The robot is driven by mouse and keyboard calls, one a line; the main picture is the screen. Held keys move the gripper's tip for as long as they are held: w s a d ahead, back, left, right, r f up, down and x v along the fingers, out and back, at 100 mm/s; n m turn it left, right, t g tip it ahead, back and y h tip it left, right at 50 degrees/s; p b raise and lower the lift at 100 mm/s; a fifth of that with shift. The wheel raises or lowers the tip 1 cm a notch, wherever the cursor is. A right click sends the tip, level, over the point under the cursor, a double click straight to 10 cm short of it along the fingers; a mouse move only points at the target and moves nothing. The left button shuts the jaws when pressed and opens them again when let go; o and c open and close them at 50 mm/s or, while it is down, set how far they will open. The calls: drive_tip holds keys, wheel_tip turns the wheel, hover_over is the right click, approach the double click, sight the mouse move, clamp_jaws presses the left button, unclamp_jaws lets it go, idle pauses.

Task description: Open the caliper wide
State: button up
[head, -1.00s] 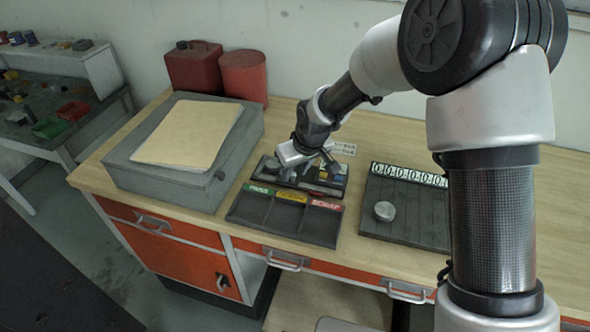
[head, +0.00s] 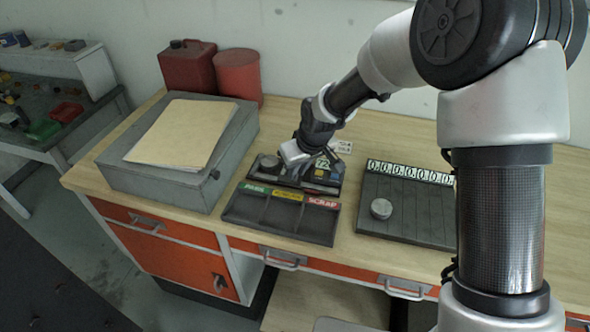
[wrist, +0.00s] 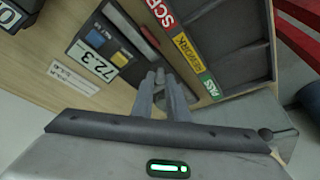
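A dark tray (head: 262,172) lies on the bench behind the sorting bin. A thin pale bar along its front part (head: 322,188) looks like the caliper; its jaws are too small or covered to make out. The wrist view shows a dark board (wrist: 84,50) with a 72.3 label (wrist: 100,66) and blue and yellow parts. My gripper (head: 318,168) is low over the tray, pointing down. In the wrist view my gripper's fingertips (wrist: 158,76) are close together at the board's edge. I cannot tell whether something is between them.
The sorting bin (head: 280,224) with PASS, REWORK and SCRAP labels stands just in front. A ribbed board (head: 410,222) with number dials and a round metal piece (head: 381,208) lies right. A grey box (head: 150,180) with a folder stands left.

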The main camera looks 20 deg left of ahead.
drive_tip(key=o, duration=0.4)
drive_tip(key=shift+o, duration=0.2)
drive_tip(key=shift+r, duration=0.1)
drive_tip(key=v, duration=1.7)
drive_tip(key=shift+r, duration=0.15)
drive_tip(key=s+d+r+m+t+h, duration=0.1)
drive_tip(key=s+d+r+m, duration=0.15)
drive_tip(key=d, duration=0.45)
drive_tip(key=s+d+r+m+h, duration=0.1)
drive_tip(key=s+d+r, duration=0.3)
drive_tip(key=d, duration=0.3)
drive_tip(key=s+d+m+t+h, duration=0.1)
drive_tip(key=s+d+m, duration=0.4)
drive_tip(key=s+d, duration=0.6)
drive_tip(key=shift+s+d+r, duration=0.3)
drive_tip(key=shift+s, duration=0.75)
